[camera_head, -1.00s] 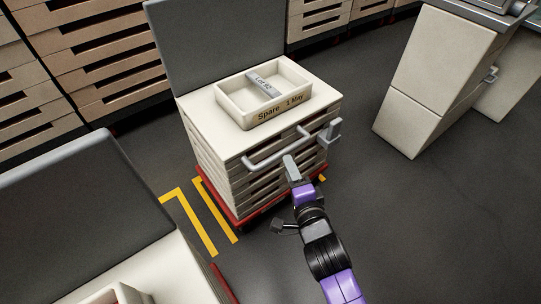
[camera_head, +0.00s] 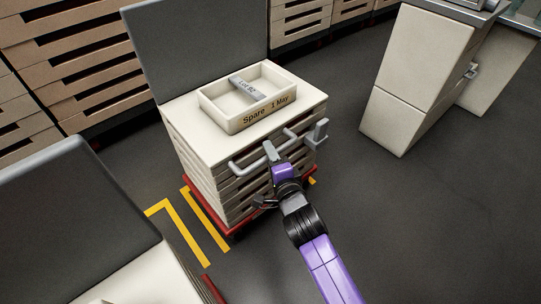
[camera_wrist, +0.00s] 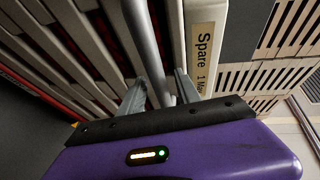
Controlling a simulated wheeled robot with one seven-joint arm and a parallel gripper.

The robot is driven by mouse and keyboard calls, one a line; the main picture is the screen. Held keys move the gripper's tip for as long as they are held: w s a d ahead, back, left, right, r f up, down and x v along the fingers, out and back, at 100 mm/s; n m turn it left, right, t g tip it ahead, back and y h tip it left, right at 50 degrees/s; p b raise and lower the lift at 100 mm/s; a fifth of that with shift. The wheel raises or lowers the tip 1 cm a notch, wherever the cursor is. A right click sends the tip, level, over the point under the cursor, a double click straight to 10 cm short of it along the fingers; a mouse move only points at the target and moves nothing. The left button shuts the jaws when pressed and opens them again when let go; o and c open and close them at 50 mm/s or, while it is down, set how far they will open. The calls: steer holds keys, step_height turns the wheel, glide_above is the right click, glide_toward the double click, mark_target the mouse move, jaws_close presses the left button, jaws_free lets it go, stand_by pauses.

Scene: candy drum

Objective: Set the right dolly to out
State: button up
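The right dolly has a red base (camera_head: 230,229), a stack of slatted pale trays (camera_head: 215,185) and a grey upright back panel (camera_head: 200,45). A grey bar handle (camera_head: 243,172) runs along its near side. My gripper (camera_head: 268,149) is at this handle, about midway along it. In the wrist view the handle bar (camera_wrist: 146,45) passes between my two fingers (camera_wrist: 160,85), which stand apart on either side of it. Whether either finger touches the bar is not clear. A grey block-like fitting (camera_head: 320,133) stands at the dolly's right near corner.
A box labelled "Spare 1 May" (camera_head: 262,120) sits on the dolly's top. Another dolly's grey panel (camera_head: 75,215) stands at lower left. Yellow floor lines (camera_head: 185,230) lie between them. A pale pedestal (camera_head: 410,90) stands at right. The dark floor at lower right is clear.

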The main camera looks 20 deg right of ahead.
jaws_close()
stand_by(1.3)
